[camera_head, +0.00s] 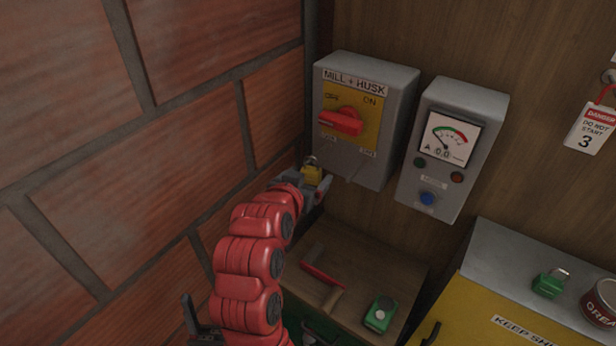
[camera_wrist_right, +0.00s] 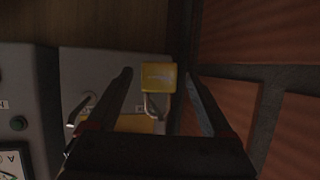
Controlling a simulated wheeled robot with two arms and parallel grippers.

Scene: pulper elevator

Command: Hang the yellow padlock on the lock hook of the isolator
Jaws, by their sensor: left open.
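The yellow padlock (camera_head: 312,174) is upright, its shackle up, by the lower left corner of the grey isolator box (camera_head: 336,84). My right gripper (camera_head: 307,187), on the red arm, is shut on the padlock's body. In the right wrist view, the padlock (camera_wrist_right: 157,76) sits between the right fingers (camera_wrist_right: 158,78), with its shackle towards the isolator. A metal hook (camera_wrist_right: 85,108) shows there, apart from the shackle. The isolator has a red handle (camera_head: 340,122) on a yellow plate. My left gripper (camera_head: 190,322) is open and empty at the lower left.
A brick wall (camera_head: 200,130) stands close on the left. A grey meter box (camera_head: 452,150) is right of the isolator. A green padlock (camera_head: 550,283) and a can (camera_head: 602,302) are on the yellow-fronted cabinet.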

